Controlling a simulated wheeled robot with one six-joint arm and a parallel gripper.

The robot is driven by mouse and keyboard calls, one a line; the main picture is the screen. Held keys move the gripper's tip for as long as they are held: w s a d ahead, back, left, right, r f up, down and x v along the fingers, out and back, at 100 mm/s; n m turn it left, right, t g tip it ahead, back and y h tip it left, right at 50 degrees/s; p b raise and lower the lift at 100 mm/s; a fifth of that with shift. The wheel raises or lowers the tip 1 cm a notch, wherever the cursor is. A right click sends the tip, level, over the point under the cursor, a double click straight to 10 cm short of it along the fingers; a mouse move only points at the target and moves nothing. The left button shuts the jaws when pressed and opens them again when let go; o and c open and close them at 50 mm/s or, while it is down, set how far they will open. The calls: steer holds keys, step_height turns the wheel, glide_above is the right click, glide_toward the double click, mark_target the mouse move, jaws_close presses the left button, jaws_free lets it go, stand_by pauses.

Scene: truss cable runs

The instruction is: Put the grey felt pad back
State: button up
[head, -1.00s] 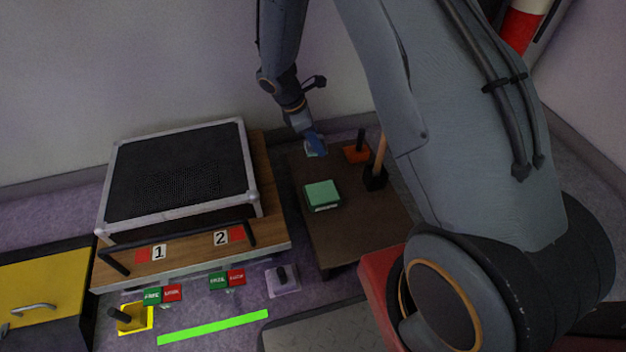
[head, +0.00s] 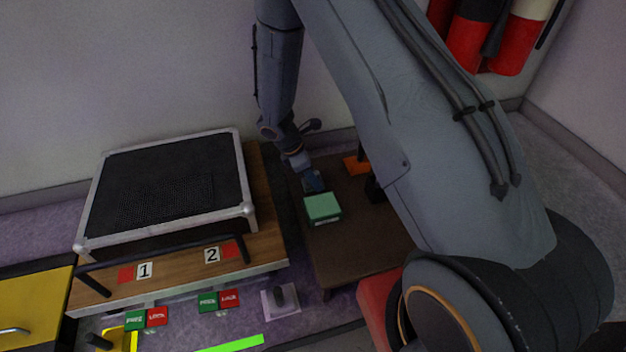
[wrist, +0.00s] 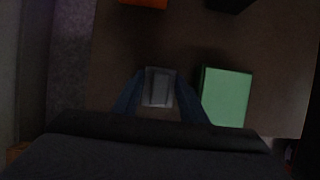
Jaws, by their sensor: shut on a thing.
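The grey felt pad (wrist: 159,87) shows in the wrist view as a small pale grey block between the two blue fingers of my gripper (wrist: 160,104). My gripper is shut on it. In the head view my gripper (head: 314,184) is over the brown low table, just behind the green block (head: 322,207); the pad is hidden there by the fingers. The green block also shows in the wrist view (wrist: 226,97), just right of the right finger. I cannot tell whether the pad touches the table top.
The brown table (head: 350,248) also carries an orange base (head: 354,165) and a dark holder (head: 374,190), partly behind my arm. A wooden bench with a black mesh case (head: 165,180) stands to the left. The table's front part is bare.

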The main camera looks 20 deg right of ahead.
steer(key=shift+f, duration=0.1)
steer(key=o, duration=1)
